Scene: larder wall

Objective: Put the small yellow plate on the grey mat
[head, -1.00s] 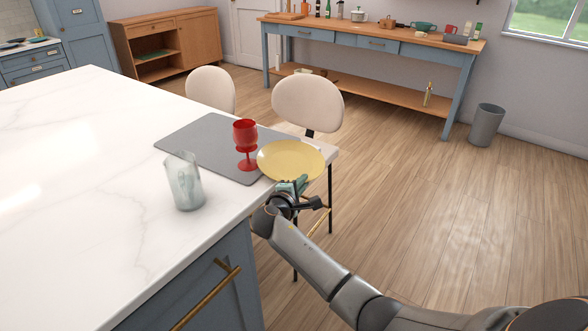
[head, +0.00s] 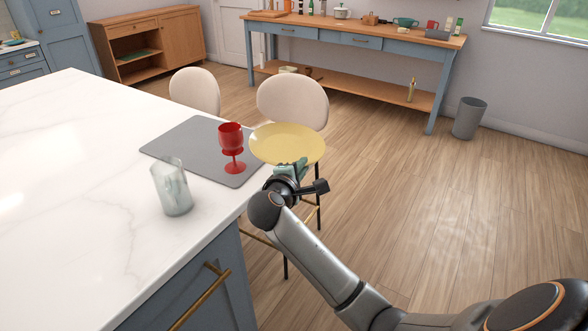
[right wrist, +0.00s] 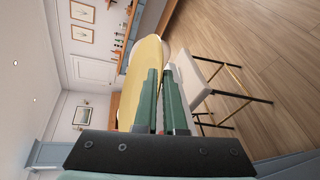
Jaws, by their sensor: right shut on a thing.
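The small yellow plate (head: 287,143) is held roughly level in the air, just right of the counter's edge. My right gripper (head: 291,170) is shut on the plate's near rim. In the right wrist view the plate (right wrist: 142,72) shows edge-on beyond the green fingers (right wrist: 158,98). The grey mat (head: 190,147) lies flat on the white counter, left of the plate. A red goblet (head: 231,145) stands upright on the mat, near its right part, close to the plate's left rim. My left gripper is not in view.
A clear glass (head: 172,187) stands on the white counter (head: 80,180), near the mat's front edge. Two cream chairs (head: 293,101) stand behind the counter. The left part of the mat is bare. Floor is open at right.

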